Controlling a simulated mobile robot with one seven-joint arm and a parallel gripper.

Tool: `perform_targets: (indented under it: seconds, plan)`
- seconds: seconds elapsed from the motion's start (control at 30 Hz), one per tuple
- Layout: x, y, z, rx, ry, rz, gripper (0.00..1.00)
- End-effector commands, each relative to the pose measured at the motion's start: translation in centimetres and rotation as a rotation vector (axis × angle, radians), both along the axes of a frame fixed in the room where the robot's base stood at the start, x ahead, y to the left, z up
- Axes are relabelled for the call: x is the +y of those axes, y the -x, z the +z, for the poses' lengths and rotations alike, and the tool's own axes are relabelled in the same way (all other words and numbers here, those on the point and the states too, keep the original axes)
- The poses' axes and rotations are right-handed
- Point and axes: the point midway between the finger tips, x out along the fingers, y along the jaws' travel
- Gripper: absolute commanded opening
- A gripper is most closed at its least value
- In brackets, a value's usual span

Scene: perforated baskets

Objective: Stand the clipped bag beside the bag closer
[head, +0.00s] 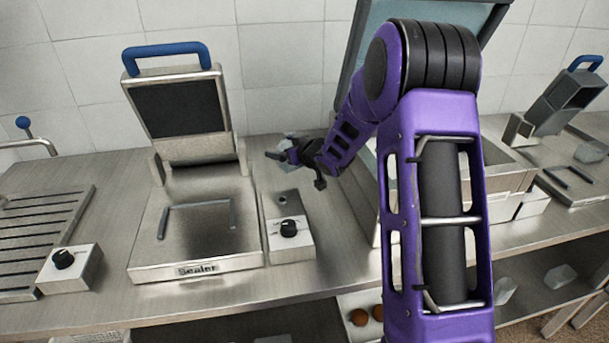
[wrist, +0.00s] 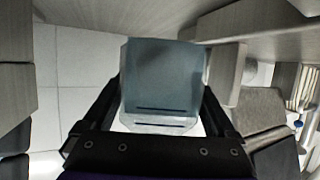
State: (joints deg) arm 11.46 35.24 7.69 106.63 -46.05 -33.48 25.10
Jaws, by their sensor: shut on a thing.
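My gripper (head: 288,155) is over the worktop between the sealer and the open-lidded unit. In the wrist view (wrist: 163,98) its two fingers are shut on a translucent grey-blue bag (wrist: 160,75) with a dark line across its near end. Only a small pale part of the bag (head: 291,140) shows in the head view, beyond the fingers. A device labelled "Sealer" (head: 196,268) stands left of my gripper with its blue-handled lid up. A grey machine with a blue handle (head: 571,97) stands at far right. I cannot tell which machine is the bag closer.
A small control box with a black knob (head: 290,242) sits just right of the sealer. A slatted metal plate (head: 40,230) is at far left. A pale clear bag (head: 588,152) lies at far right. Tiled wall (head: 280,60) closes the back. My arm hides the middle right.

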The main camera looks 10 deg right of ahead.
Motion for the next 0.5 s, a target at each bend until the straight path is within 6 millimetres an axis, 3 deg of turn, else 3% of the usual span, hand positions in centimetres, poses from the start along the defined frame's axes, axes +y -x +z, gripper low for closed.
perform_targets:
  seconds: [0.1, 0.33, 0.5]
  plan:
    - [0.0, 0.0, -2.3, 0.001, -0.001, 0.001, 0.17]
    - [0.0, 0.0, -4.1, -0.001, 0.000, 0.000, 0.17]
    - [0.0, 0.0, -6.6, 0.001, 0.000, 0.001, 0.17]
